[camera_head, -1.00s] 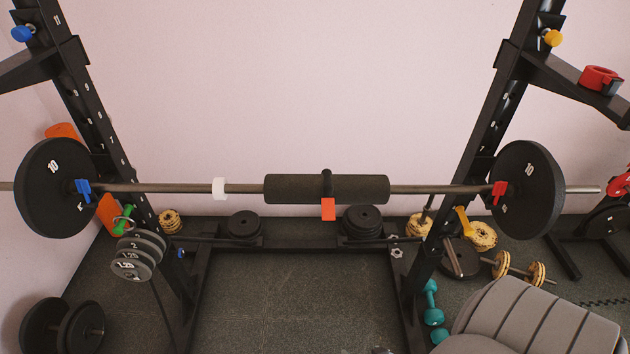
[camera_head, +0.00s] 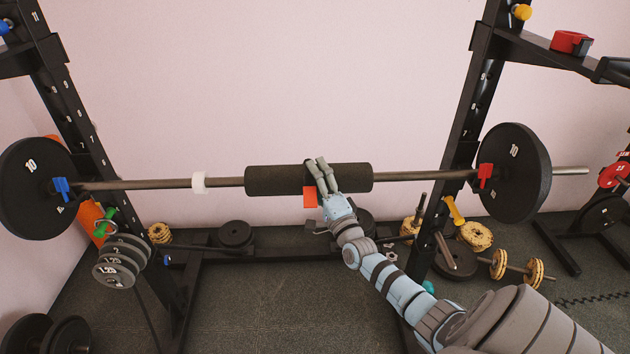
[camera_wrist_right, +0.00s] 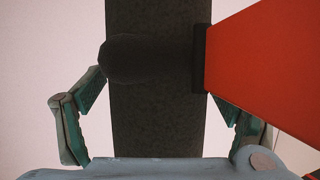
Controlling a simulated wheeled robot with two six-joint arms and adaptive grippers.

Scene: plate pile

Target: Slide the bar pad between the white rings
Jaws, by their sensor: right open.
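The bar pad (camera_head: 274,180) is a dark foam cylinder around the steel bar (camera_head: 420,176). A red-orange tag (camera_head: 310,197) hangs below its middle. In the right wrist view the pad (camera_wrist_right: 155,130) runs upright, with a dark knob (camera_wrist_right: 140,60) and the red tag (camera_wrist_right: 265,75) on it. One white ring (camera_head: 198,182) sits on the bar left of the pad, with bare bar between them. I see no second white ring. My right gripper (camera_head: 318,173) is open at the pad's middle, its fingers (camera_wrist_right: 160,98) on either side of the pad. My left gripper is out of view.
A blue clip (camera_head: 62,188) and a red clip (camera_head: 485,175) sit by the black end plates (camera_head: 515,172). Rack uprights (camera_head: 470,110) stand near both ends. Grey small plates (camera_head: 120,260) hang at left. Dumbbells (camera_head: 515,268) lie on the floor at right.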

